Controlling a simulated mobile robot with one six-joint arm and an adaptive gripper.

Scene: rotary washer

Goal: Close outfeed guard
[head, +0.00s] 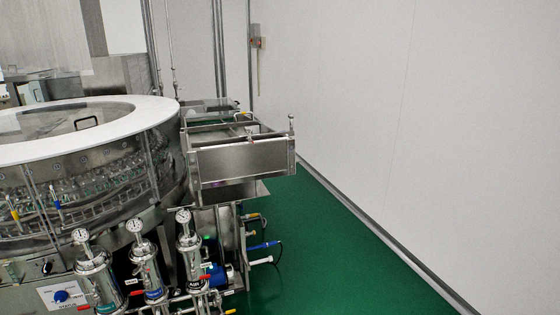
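The outfeed section (240,160) is a metal box-like unit on the right side of the round washer (85,130). A clear panel with a metal frame (210,110) shows at its back top, and it looks like the guard. I cannot tell for sure from this view whether it stands open or lies shut. A small yellow part (243,114) sits near the panel's right end. My gripper is not in view.
Several filter housings with gauges (137,228) stand at the washer's front. Blue and white pipe ends (262,246) stick out low on the right. Green floor (340,255) lies clear between the machine and the white wall (420,120).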

